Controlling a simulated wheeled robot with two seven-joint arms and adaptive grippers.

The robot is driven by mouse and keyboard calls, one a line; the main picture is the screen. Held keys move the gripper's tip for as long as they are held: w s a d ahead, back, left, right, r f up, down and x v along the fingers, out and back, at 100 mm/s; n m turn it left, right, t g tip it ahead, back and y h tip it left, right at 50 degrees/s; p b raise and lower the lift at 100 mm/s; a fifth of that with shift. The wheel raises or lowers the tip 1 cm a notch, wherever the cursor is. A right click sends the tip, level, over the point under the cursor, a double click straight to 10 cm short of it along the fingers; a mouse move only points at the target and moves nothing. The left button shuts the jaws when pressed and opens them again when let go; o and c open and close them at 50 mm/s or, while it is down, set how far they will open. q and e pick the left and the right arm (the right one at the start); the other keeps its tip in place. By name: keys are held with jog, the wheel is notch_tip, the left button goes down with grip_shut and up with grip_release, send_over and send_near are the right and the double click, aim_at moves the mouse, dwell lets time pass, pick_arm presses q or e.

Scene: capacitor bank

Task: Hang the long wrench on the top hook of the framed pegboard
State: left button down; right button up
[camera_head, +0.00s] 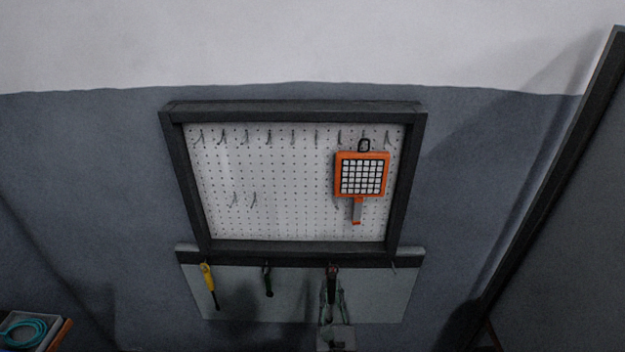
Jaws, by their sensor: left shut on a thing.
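The framed pegboard (292,246) hangs on the wall in the middle of the head view. It has a dark frame and a white perforated panel. A row of several small hooks (269,137) runs along its top, and two more hooks (253,199) sit lower at the left. The top hooks on the left and in the middle look empty. An orange square tool (362,174) with a black grid hangs near the right end of the top row. I cannot make out a long wrench. Neither of my grippers can be made out.
A teal coil (23,333) lies at lower left. A tall dark panel (575,215) stands at right.

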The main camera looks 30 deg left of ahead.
pick_arm(q)
jog(key=w+a+r+p, duration=0.1)
jog(key=a+r+p, duration=0.1)
jog(key=r+p, duration=0.4)
jog(key=w+a+r+y+p, duration=0.1)
jog(key=a+r+p, duration=0.2)
jog(key=r+p, duration=0.4)
jog(key=w+a+r+n+p, duration=0.1)
jog(key=r+p, duration=0.6)
jog(key=r, duration=0.7)
jog(key=shift+w+a+r+g+y, duration=0.3)
jog(key=shift+w+a+g, duration=0.15)
jog(key=shift+a, duration=0.3)
pick_arm(e)
jog(key=w+r, duration=0.2)
jog(key=r, duration=0.8)
jog(key=w+r, duration=0.2)
jog(key=r, duration=0.9)
jog(key=shift+a+r+t, duration=0.3)
